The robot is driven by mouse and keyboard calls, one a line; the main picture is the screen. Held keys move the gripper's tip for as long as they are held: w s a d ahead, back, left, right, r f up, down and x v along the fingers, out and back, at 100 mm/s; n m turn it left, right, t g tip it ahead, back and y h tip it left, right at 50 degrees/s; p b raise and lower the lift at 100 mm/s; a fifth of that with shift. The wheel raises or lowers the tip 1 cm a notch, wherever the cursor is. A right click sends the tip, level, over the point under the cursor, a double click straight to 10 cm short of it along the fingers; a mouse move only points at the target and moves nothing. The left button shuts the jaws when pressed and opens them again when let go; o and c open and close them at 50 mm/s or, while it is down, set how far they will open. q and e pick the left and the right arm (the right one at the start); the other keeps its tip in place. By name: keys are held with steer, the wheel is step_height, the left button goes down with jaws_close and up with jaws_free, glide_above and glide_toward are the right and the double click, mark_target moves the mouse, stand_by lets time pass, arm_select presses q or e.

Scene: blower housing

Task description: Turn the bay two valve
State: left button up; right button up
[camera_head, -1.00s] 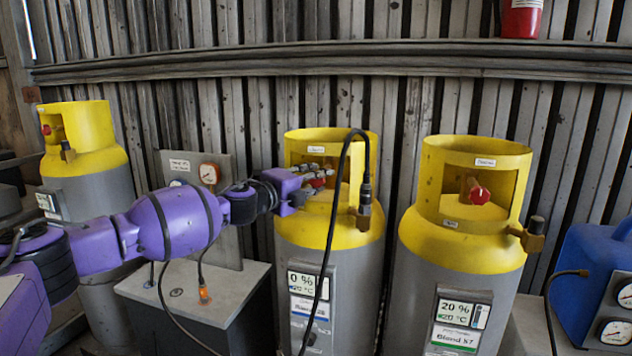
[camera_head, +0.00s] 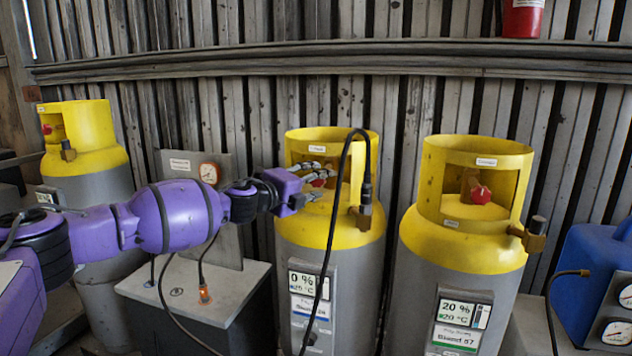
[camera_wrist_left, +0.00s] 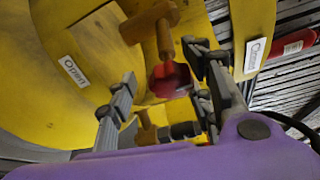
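My left gripper (camera_head: 312,181) reaches from the left into the yellow collar of the middle cylinder (camera_head: 290,235). Its fingers are apart. In the left wrist view, the red valve knob (camera_wrist_left: 168,80) lies between the two fingers of the gripper (camera_wrist_left: 164,97), closer to the right finger, with a visible gap to the left one. Contact with the right finger cannot be told. The labels "Open" (camera_wrist_left: 73,71) and "Close" (camera_wrist_left: 255,54) show on the yellow collar there. In the head view, the fingers partly cover this knob (camera_head: 318,183). My right gripper is not in view.
A black hose (camera_head: 340,200) hangs in front of the middle cylinder. Another cylinder with a red knob (camera_head: 480,194) stands to the right, and one (camera_head: 85,140) at the far left. A grey box with a gauge panel (camera_head: 195,290) stands below my left arm. A blue unit (camera_head: 590,270) is far right.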

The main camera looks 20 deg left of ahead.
arm_select(q)
steer(key=shift+r, duration=0.3)
steer(key=f+v, duration=0.1)
steer(key=v, duration=1.1)
steer(key=shift+r, duration=0.45)
